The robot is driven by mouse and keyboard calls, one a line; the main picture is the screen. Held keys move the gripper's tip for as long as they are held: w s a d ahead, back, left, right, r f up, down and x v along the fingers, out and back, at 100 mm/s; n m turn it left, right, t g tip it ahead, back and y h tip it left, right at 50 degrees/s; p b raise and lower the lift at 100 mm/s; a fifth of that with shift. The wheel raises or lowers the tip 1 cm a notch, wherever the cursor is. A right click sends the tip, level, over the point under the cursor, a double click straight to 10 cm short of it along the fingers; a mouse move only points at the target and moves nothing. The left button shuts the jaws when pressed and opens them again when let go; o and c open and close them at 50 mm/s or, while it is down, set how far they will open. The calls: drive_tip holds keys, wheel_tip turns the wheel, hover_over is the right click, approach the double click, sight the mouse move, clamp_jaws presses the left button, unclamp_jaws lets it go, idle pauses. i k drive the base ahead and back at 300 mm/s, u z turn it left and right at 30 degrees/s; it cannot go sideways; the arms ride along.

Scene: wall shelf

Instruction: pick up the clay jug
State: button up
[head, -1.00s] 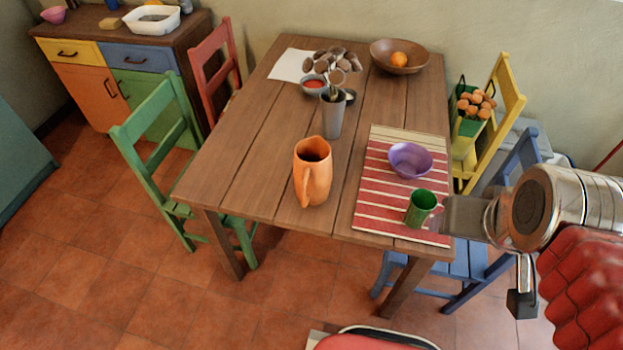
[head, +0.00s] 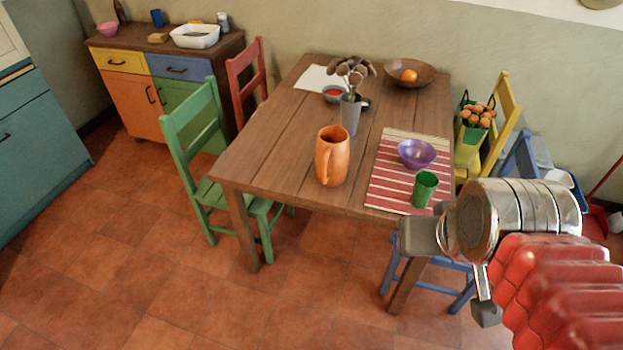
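The clay jug (head: 332,158) is orange, with a handle on its front side facing me. It stands upright near the front edge of the wooden table (head: 270,150). My gripper (head: 446,275) is at the lower right, in front of the table's right front corner. Its two fingers are spread apart, with nothing seen between them. It is well to the right of the jug and does not touch it.
A striped mat (head: 386,193) right of the jug carries a purple bowl (head: 416,154) and a green mug (head: 424,189). A grey vase (head: 350,116) with dried flowers stands behind the jug. A green chair (head: 205,150) is at the table's left. Floor at the lower left is clear.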

sight(332, 148)
drive_tip(key=u, duration=0.3)
drive_tip(key=k, duration=0.75)
drive_tip(key=u, duration=0.75)
drive_tip(key=i, duration=0.85)
drive_tip(key=u, duration=0.4)
drive_tip(key=i, duration=0.85)
drive_tip(key=z, duration=0.75)
drive_tip(key=i, duration=0.8)
drive_tip(key=z, duration=0.6)
